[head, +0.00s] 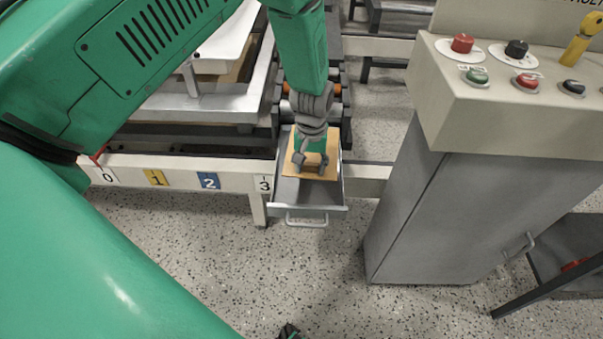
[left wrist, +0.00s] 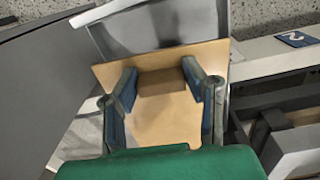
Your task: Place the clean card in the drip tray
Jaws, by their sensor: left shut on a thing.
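The card (head: 331,150) is a flat tan board, held by my left gripper (head: 311,166) over the drip tray (head: 318,197). In the left wrist view, the fingers of my left gripper (left wrist: 160,85) stand on both sides of a brown block on the card (left wrist: 160,122), and they are shut on it. The drip tray is a grey metal drawer with a front handle, and it also shows behind the card in the left wrist view (left wrist: 165,25). I cannot tell whether the card touches the tray floor. A small dark tip at the bottom edge may be my right gripper (head: 290,331).
A pale rail with number labels (head: 180,180) runs left of the tray. A grey cabinet with a button panel (head: 510,95) stands to the right. A dark shelf (head: 575,250) is at the far right. Speckled floor is free in front of the tray.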

